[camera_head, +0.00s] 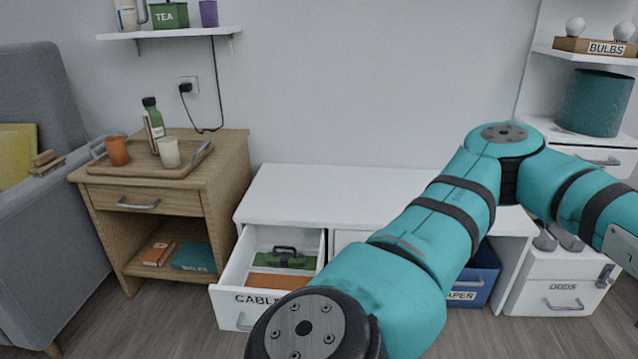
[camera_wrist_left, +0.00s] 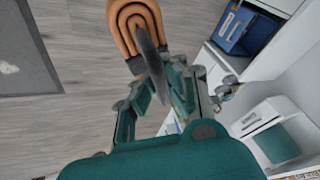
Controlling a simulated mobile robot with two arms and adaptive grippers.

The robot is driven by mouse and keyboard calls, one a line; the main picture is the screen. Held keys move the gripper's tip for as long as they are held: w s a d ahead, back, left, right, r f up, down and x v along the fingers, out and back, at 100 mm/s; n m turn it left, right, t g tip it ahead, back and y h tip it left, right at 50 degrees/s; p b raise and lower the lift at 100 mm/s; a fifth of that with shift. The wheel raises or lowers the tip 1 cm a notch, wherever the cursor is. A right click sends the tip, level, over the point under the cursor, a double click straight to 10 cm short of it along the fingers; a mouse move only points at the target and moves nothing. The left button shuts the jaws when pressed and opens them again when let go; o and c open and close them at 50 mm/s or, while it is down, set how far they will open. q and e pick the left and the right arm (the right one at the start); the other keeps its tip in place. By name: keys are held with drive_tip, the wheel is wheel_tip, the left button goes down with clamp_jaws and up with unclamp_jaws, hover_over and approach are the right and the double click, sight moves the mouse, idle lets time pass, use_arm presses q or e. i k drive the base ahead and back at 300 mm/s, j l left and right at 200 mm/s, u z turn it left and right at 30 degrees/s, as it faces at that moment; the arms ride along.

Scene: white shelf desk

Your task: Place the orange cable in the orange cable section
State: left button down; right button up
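In the left wrist view, an orange cable (camera_wrist_left: 136,24) is coiled in nested loops with a dark grey band (camera_wrist_left: 151,55) across it. My left gripper (camera_wrist_left: 156,78) appears shut on it, holding it above the wood floor; the exact finger contact is partly hidden. In the head view, the white drawer labelled CABLE (camera_head: 229,275) stands open, its label partly covered by a teal arm. Inside, an orange section (camera_head: 278,284) lies at the front, and a green item with a dark handle (camera_head: 285,259) lies behind it. Neither gripper shows in the head view.
The teal arm crosses the white desk (camera_head: 330,190) and hides its middle front. A blue PAPER bin (camera_head: 482,277) stands under the desk. A wooden nightstand (camera_head: 219,180) with a tray stands left of the drawer. The desk's left top is clear.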

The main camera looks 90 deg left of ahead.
sight(270, 282)
drive_tip(key=i+j+u, duration=0.1)
drive_tip(key=u, duration=2.35)
drive_tip(key=i+l+u, duration=0.4)
drive_tip(key=i+l, duration=0.45)
drive_tip(key=i, duration=0.1)
